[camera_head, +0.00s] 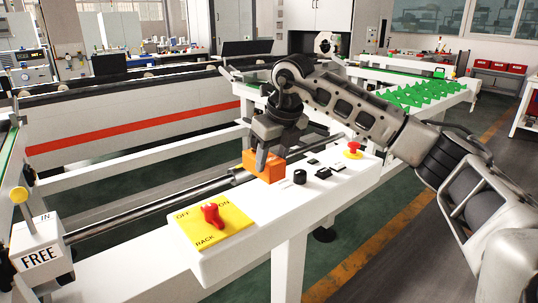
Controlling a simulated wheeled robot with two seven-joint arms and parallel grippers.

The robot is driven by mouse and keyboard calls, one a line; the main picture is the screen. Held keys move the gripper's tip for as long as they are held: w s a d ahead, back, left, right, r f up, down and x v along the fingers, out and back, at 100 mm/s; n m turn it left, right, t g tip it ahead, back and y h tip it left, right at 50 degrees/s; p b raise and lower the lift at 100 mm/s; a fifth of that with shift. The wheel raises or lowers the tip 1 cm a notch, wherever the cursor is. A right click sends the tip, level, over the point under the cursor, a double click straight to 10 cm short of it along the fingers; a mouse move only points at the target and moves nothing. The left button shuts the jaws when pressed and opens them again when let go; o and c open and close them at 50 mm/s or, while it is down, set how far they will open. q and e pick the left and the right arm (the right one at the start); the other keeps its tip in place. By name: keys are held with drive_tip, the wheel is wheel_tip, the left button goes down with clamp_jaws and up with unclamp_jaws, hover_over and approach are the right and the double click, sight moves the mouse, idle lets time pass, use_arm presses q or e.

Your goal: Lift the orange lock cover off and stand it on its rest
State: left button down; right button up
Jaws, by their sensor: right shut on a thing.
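The orange lock cover (270,169) is a small block-shaped piece at the far edge of the white control panel (240,251). My right gripper (259,150) reaches down from above and is shut on the cover, with its fingers over the near and upper faces. I cannot tell whether the cover's underside touches the panel or hangs just above it. What is under the cover is hidden. I cannot make out the cover's rest for certain. My left gripper is not in view.
A red switch knob (212,216) stands on a yellow OFF/ON plate (226,239) at the panel's left. A black knob (300,177), black buttons and a red emergency button (353,147) lie to the right. A metal bar (150,208) runs behind, towards a white FREE box (38,244).

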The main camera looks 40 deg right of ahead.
drive_tip(key=shift+f+b, duration=0.4)
drive_tip(key=shift+f, duration=0.2)
drive_tip(key=shift+s+b+x, duration=0.15)
drive_tip(key=shift+b+x, duration=0.35)
drive_tip(key=shift+x, duration=0.2)
drive_tip(key=shift+s+b+x, duration=0.15)
drive_tip(key=shift+b+x, duration=0.35)
drive_tip(key=shift+x, duration=0.2)
drive_tip(key=shift+f+b, duration=0.4)
drive_tip(key=shift+f, duration=0.3)
drive_tip(key=shift+f+b, duration=0.45)
drive_tip(key=shift+f, duration=0.3)
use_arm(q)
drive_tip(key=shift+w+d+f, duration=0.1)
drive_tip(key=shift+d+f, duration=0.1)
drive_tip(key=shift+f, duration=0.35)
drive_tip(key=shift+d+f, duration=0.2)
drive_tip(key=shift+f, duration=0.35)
use_arm(e)
drive_tip(key=o, duration=1.2)
drive_tip(key=shift+c, duration=0.2)
